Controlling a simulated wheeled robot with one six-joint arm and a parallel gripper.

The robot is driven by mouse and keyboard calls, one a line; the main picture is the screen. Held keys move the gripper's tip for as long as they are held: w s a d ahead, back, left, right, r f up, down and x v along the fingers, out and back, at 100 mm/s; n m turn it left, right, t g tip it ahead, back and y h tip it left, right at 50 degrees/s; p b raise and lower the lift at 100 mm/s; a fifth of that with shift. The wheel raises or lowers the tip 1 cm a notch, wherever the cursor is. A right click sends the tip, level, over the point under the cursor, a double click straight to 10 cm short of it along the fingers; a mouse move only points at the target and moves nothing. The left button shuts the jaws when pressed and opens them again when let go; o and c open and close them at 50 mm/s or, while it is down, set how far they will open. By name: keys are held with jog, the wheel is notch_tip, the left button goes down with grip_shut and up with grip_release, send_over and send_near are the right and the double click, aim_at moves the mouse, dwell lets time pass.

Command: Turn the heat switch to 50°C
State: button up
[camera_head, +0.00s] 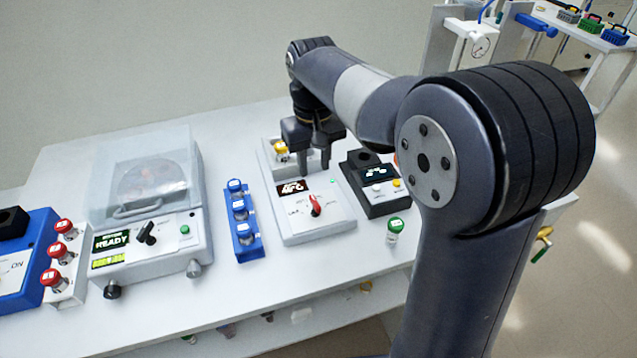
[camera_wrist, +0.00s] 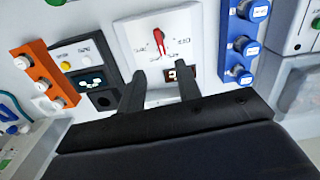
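The heat switch is a red pointer knob (camera_head: 315,206) on the front panel of a white device (camera_head: 325,228) with a small dark display (camera_head: 292,187). In the wrist view the red knob (camera_wrist: 159,42) stands near the top middle, between printed marks too small to read for certain. My gripper (camera_head: 312,165) hangs above the device, behind the knob in the head view. In the wrist view its two fingers (camera_wrist: 161,70) are apart, with nothing between them, and their tips are short of the knob.
A dark device (camera_head: 377,188) stands right of the white one, and a blue vial rack (camera_head: 243,248) stands left. A green-capped vial (camera_head: 393,230) stands at the front right. A yellow-capped vial (camera_head: 280,148) is at the white device's back. An orange rack (camera_wrist: 40,72) shows in the wrist view.

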aim_at(315, 201)
notch_tip(315, 201, down, 10)
jog(key=shift+s+f, duration=0.15)
dwell(0.3)
grip_shut()
